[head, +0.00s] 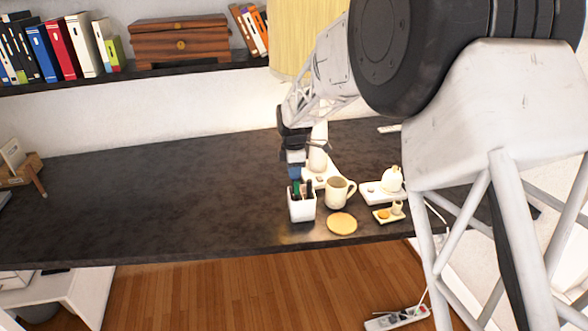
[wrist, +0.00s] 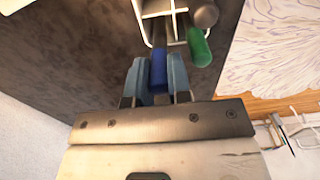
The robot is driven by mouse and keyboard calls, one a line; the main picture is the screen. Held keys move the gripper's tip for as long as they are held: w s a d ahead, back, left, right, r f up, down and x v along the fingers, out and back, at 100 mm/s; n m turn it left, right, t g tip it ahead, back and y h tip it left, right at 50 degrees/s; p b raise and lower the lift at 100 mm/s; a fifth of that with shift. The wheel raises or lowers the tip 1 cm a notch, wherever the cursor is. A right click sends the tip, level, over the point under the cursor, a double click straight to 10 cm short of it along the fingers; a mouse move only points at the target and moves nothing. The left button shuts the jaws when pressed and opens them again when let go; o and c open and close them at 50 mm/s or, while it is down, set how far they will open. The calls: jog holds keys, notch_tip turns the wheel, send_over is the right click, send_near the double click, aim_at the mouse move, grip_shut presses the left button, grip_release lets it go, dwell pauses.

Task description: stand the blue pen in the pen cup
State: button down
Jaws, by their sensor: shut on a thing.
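My gripper (head: 294,168) is above the white pen cup (head: 301,209), near the front edge of the dark desk. In the wrist view its two pale blue fingers (wrist: 157,80) are shut on the blue pen (wrist: 158,70). The pen's dark far end points to the divided opening of the cup (wrist: 141,18) and overlaps it in the picture. I cannot tell how deep the tip is. A green pen (wrist: 200,48) and a dark grey pen (wrist: 205,14) stand in the cup. In the head view the held pen is mostly hidden by the fingers.
A beige mug (head: 338,193) stands close to the right of the cup, with a round coaster (head: 342,223) in front. A white lamp base (head: 318,160) is behind. A small dish (head: 387,215) and a white tray (head: 376,192) lie further right. The desk's left side (head: 160,195) is clear.

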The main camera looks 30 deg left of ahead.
dwell(0.3)
jog(key=c, duration=1)
grip_release()
jog(key=shift+r, duration=0.1)
jog(key=shift+r, duration=3.8)
